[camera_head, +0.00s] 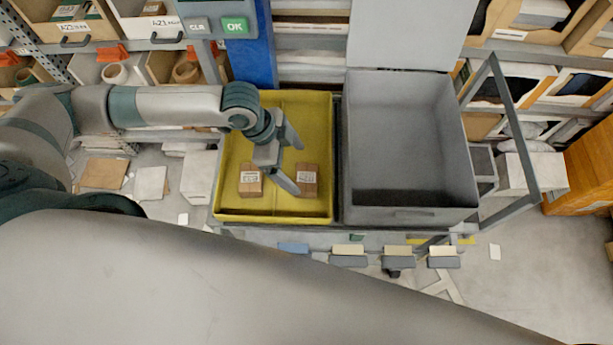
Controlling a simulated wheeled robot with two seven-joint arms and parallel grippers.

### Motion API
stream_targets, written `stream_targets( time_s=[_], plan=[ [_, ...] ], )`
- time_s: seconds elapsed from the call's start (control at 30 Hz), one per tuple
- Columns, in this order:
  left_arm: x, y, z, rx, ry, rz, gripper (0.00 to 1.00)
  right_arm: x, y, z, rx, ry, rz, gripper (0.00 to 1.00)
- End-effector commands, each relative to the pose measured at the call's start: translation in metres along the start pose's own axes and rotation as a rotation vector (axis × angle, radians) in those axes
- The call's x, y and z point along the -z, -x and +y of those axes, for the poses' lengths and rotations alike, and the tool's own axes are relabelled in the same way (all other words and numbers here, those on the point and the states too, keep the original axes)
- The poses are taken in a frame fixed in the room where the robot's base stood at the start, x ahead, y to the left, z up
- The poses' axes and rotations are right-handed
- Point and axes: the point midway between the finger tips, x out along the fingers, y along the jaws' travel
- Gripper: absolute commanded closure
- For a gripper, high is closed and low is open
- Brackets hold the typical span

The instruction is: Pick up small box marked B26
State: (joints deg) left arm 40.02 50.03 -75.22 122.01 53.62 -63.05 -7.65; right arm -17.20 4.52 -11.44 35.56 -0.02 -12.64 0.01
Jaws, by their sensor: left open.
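Two small brown boxes lie in the yellow tray (228,165), one on each side of its low middle divider. The left box (250,181) and the right box (307,180) both carry white labels with print too small to read surely, so I cannot tell which is B26. My left gripper (296,168) is open and empty over the tray's right half. One fingertip is just up and left of the right box in the picture; contact cannot be told. My right gripper is not in view.
An empty grey bin (404,196) with a raised lid (405,35) stands right of the tray. A metal frame (515,100) flanks it. A blue post (252,50) and panel with a green OK button (235,27) stand behind the tray. Racks line the back.

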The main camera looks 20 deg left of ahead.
Motion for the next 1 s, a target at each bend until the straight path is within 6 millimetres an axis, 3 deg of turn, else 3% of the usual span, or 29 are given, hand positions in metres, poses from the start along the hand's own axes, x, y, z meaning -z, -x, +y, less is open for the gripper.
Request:
stream_targets(
  time_s=[0.2,0.73,1.0],
  plan=[
    [0.001,-0.022,0.001,-0.002,0.001,0.0,0.12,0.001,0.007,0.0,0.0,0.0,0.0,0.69],
    [0.002,-0.03,0.001,0.0,0.001,0.0,0.12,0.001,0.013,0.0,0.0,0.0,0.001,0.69],
    [0.004,-0.062,0.005,-0.001,0.002,0.0,0.12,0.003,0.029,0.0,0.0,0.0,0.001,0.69]
  ],
)
